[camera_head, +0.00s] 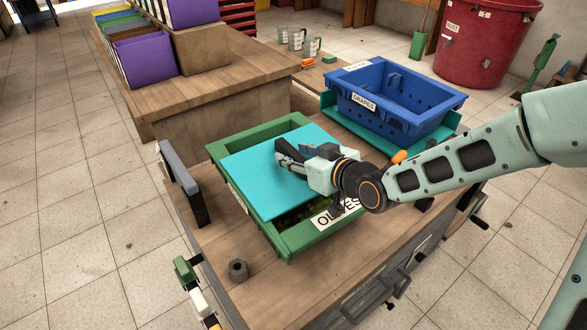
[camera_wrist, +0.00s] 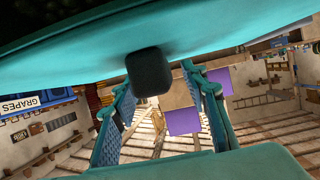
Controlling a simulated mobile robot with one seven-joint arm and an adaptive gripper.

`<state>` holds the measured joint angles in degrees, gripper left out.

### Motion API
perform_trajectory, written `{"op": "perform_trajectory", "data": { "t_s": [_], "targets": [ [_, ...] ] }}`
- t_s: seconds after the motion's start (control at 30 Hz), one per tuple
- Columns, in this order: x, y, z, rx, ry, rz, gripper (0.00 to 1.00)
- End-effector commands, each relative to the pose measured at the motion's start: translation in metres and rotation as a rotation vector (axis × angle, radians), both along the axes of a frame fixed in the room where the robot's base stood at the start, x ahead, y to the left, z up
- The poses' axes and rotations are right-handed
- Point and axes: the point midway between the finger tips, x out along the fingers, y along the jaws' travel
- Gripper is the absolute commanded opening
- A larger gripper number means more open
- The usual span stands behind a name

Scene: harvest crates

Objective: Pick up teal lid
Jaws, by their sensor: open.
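The teal lid (camera_head: 253,178) is a flat panel lying over the green olives crate (camera_head: 292,248). It leaves part of the crate uncovered near the front label, where dark green contents show. My gripper (camera_head: 285,158) reaches in from the right, low over the lid, with its fingers open. In the wrist view the lid (camera_wrist: 60,50) fills the top edge, and a dark block (camera_wrist: 150,72), seemingly the lid's handle, lies between the finger ends. I cannot tell whether the fingers touch it.
A blue grapes crate (camera_head: 415,122) stands on a teal base behind right. A grey and black upright piece (camera_head: 183,180) stands left of the olives crate. A small grey cylinder (camera_head: 237,270) sits at the front left. A wooden table (camera_head: 215,95) with purple bins stands behind.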

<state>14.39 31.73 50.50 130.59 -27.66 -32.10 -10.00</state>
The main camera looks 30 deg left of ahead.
Motion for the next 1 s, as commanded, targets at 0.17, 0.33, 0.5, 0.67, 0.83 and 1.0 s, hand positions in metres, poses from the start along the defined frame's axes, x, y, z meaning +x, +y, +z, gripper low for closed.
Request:
{"op": "perform_trajectory", "data": {
  "t_s": [0.17,0.33,0.5,0.67,0.83,1.0],
  "targets": [
    [0.0038,0.0073,-0.0036,-0.001,0.001,0.001,0.41],
    [0.0039,0.0069,-0.0031,-0.001,0.001,0.0,0.4],
    [0.0038,0.0068,-0.003,-0.001,0.001,0.0,0.21],
    [0.0038,0.0068,-0.003,-0.001,0.001,0.0,0.03],
    [0.004,0.0071,-0.0022,0.0,-0.001,0.0,0.0],
    [0.004,0.007,-0.0019,0.0,-0.001,0.0,0.0]
  ]
}}
